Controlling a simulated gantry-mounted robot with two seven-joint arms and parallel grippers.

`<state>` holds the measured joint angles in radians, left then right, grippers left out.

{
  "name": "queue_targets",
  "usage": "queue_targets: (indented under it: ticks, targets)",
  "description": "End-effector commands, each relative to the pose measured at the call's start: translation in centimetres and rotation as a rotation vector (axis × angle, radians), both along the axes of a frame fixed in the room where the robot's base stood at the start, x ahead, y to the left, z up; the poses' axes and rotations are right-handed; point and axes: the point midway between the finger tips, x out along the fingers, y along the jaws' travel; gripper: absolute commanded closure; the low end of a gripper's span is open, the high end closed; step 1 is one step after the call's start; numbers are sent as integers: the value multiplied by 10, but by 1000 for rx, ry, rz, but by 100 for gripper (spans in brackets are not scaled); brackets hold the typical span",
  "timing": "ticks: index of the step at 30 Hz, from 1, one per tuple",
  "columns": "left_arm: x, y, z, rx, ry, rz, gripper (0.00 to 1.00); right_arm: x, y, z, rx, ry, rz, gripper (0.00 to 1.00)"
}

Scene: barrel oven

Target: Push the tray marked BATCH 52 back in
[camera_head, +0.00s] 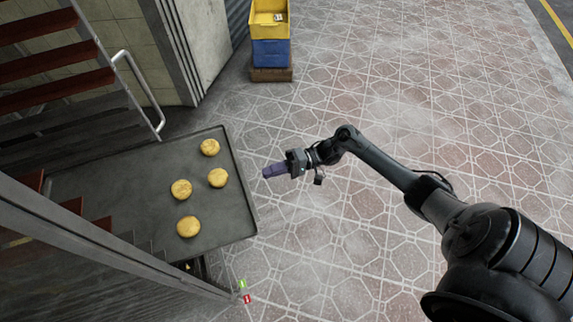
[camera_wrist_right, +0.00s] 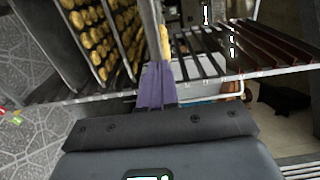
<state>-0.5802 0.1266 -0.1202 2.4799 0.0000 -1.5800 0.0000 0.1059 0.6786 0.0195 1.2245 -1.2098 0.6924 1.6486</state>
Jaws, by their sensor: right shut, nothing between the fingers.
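A dark grey tray (camera_head: 120,190) sticks out of the rack at the left in the head view, with several yellow buns on its outer part. Its inner end is hidden by the rack. No BATCH 52 mark is readable. My right gripper (camera_head: 268,171) has its purple fingers shut and empty, just right of the tray's outer edge, pointing at it. A narrow gap shows between them in the head view. In the right wrist view the shut fingers (camera_wrist_right: 156,85) are in front of a tray edge seen nearly edge-on (camera_wrist_right: 149,25); contact cannot be told. My left gripper is not in view.
A rack post (camera_head: 120,250) crosses the lower left, with small green and red tags (camera_head: 245,291) near its end. Other trays with buns (camera_wrist_right: 95,30) show in the wrist view. A yellow crate (camera_head: 269,25) stands on a blue crate (camera_head: 271,54).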

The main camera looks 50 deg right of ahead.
Motion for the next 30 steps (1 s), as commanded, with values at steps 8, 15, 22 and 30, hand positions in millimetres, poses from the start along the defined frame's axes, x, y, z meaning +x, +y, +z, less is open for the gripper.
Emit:
queue_targets:
  ticks: [8, 15, 22, 30]
  targets:
    - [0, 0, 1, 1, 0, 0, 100, 17, 32, 0, 0, -1, 0, 100]
    - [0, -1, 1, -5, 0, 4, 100, 22, 41, 0, -1, 0, 0, 100]
    - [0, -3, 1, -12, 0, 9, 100, 22, 41, 0, -2, 0, 0, 100]
    - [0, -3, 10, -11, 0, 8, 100, 32, 56, 3, 1, 0, -1, 100]
